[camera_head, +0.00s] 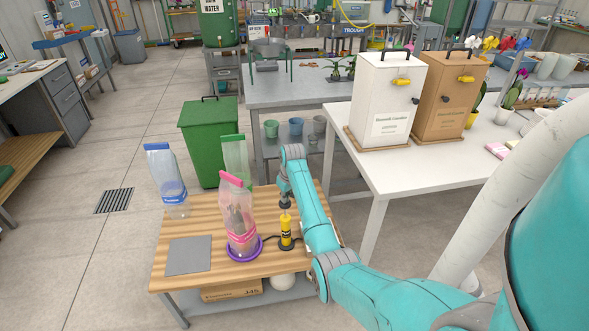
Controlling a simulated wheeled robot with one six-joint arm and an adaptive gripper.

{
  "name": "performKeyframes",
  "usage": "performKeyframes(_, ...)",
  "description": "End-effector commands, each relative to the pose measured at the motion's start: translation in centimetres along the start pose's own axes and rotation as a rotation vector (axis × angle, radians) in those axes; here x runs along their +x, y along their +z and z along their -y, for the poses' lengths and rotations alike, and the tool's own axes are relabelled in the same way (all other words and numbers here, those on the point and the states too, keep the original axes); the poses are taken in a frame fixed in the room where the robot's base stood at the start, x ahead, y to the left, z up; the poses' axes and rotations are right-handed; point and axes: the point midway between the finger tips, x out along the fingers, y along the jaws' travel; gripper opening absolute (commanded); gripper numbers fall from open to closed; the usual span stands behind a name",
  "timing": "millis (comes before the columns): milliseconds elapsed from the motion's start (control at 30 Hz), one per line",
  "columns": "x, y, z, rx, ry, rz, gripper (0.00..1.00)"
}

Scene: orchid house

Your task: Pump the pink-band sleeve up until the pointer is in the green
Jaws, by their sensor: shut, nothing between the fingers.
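The pink-band sleeve (238,212) is a clear bag with a pink top clip and pink band. It stands upright in a purple dish (233,254) on a slatted wooden bench, with something dark inside. A small yellow hand pump (286,233) with a dark base stands just right of it. My gripper (284,205) points down at the top of the pump, fingers shut with nothing between them; whether it touches the pump's top is too small to tell. No pointer or green zone can be made out.
A blue-band sleeve (168,184) and a green-topped sleeve (236,158) stand further back on the bench. A grey mat (188,256) lies at its front left. A green bin (209,139) stands behind. A white table (450,165) with two cabinets is at right.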

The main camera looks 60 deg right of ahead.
Motion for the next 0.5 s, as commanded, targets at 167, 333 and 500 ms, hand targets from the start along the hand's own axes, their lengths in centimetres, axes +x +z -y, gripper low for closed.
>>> performKeyframes(167, 1.0, 0.2, 0.0, 0.0, -0.001, 0.002, 0.0)
performKeyframes(333, 1.8, 0.4, 0.0, 0.0, -0.001, 0.002, 0.0)
performKeyframes(500, 2.7, 0.6, 0.0, 0.0, -0.001, 0.002, 0.0)
